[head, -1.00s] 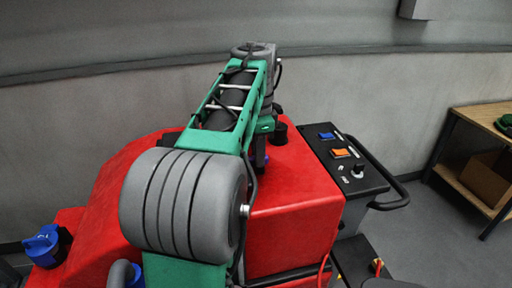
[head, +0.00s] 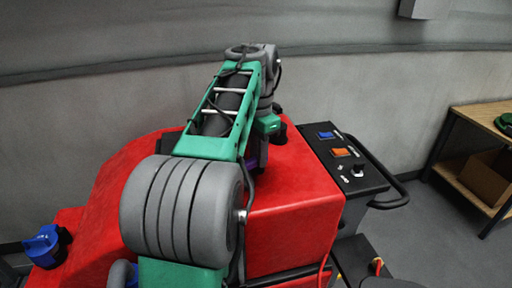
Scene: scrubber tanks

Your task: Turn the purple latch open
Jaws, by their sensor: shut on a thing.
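The purple latch (head: 252,160) shows only as a small purple patch on top of the red scrubber tank (head: 295,190), just right of my green forearm. My arm reaches over the tank and bends down at the wrist. My gripper (head: 262,156) points down at the latch and is shut on it. The fingers are mostly hidden behind the forearm and wrist, so the latch's angle cannot be told.
A black control panel (head: 345,165) with a blue and an orange switch and a knob stands right of the tank, with a black handle. A blue cap (head: 43,243) is at lower left. A wooden shelf (head: 480,150) stands far right. The grey wall is behind.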

